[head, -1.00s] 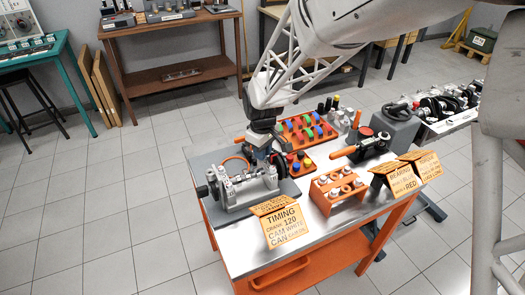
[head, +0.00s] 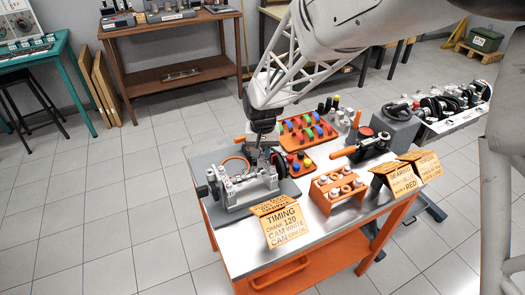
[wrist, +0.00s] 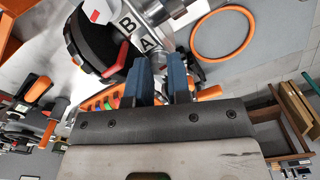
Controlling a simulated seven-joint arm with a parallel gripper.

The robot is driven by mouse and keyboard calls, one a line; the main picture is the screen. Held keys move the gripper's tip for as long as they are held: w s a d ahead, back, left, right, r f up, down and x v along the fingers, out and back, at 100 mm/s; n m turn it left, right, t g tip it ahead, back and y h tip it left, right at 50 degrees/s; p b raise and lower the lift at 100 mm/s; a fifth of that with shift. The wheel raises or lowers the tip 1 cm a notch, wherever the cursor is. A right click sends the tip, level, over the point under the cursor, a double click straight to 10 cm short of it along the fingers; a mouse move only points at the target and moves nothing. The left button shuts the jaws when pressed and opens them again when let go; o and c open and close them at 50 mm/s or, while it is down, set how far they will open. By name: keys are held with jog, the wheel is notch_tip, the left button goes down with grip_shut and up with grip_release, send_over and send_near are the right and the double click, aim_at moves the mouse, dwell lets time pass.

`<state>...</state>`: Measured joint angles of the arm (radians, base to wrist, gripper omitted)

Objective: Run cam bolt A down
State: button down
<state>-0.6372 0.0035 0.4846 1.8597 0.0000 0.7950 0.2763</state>
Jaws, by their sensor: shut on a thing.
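The engine block (head: 245,186) sits on a grey plate at the left of the orange bench, with its bearing caps and shafts on top. The bolt is mostly hidden between the fingers. In the head view my gripper (head: 259,143) is over the back of the block, its fingertips hard to make out.
An orange ring (wrist: 223,33) lies on the grey plate. An orange tray of coloured parts (head: 308,130), an orange bolt rack (head: 338,190) and an orange-handled tool (head: 368,148) stand to the right. A timing sign (head: 283,222) stands in front.

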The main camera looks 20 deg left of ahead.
jog(key=shift+w+r+m, duration=0.1)
jog(key=shift+r+m, duration=0.1)
jog(key=shift+m, duration=0.3)
jog(key=c, duration=1.1)
grip_release()
jog(key=shift+c, duration=0.2)
jog(key=shift+o, duration=0.4)
jog(key=shift+f, duration=0.15)
jog(key=shift+s+d+f, duration=0.1)
jog(key=shift+s+f, duration=0.1)
jog(key=shift+r, duration=0.1)
jog(key=shift+w+r, duration=0.2)
jog(key=shift+r, duration=4.05)
